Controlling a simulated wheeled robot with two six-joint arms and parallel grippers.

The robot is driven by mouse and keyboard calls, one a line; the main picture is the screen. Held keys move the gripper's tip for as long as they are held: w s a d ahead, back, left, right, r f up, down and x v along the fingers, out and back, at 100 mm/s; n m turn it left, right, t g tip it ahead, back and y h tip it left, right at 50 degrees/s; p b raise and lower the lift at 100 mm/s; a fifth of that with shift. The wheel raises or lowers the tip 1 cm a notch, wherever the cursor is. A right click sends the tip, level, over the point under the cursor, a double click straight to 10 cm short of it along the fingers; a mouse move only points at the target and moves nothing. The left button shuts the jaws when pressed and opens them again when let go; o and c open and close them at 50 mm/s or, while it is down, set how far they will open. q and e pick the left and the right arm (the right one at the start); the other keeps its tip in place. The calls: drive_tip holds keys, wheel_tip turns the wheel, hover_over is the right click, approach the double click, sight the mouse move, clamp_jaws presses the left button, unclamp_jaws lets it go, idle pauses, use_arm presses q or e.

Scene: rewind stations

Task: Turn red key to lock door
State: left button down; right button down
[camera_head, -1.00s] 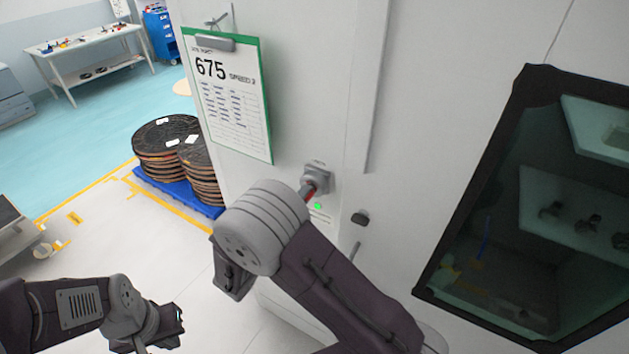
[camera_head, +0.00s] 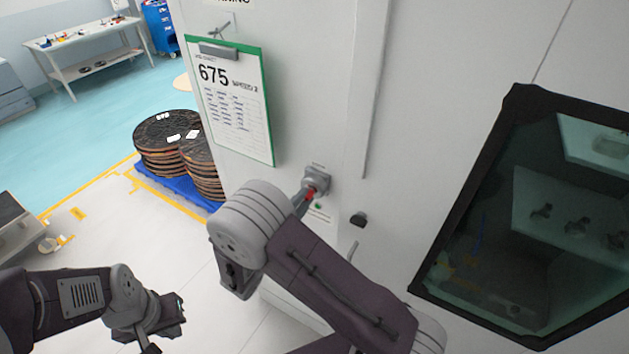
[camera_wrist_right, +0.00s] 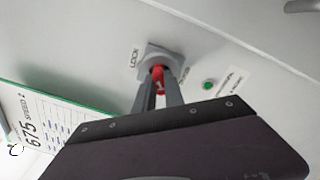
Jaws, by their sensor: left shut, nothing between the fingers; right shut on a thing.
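The red key (camera_head: 310,194) sits in a grey lock housing (camera_head: 318,179) on the white cabinet wall. In the right wrist view the red key (camera_wrist_right: 158,76) stands in the grey lock (camera_wrist_right: 160,58), with the word LOCK printed on the left of it. My right gripper (camera_head: 306,193) is shut on the red key, its two fingers (camera_wrist_right: 159,92) on either side of it. Part of the key is hidden by the fingers. My left gripper (camera_head: 178,306) is shut and empty at the lower left, away from the cabinet.
A green light (camera_wrist_right: 208,86) is beside the lock. A clipboard (camera_head: 232,100) reading 675 hangs left of it. Stacked coils (camera_head: 168,140) stand on a blue pallet (camera_head: 178,190) behind.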

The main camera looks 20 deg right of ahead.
drive_tip(key=n+p, duration=0.4)
drive_tip(key=n, duration=0.2)
drive_tip(key=shift+n, duration=0.3)
idle(0.3)
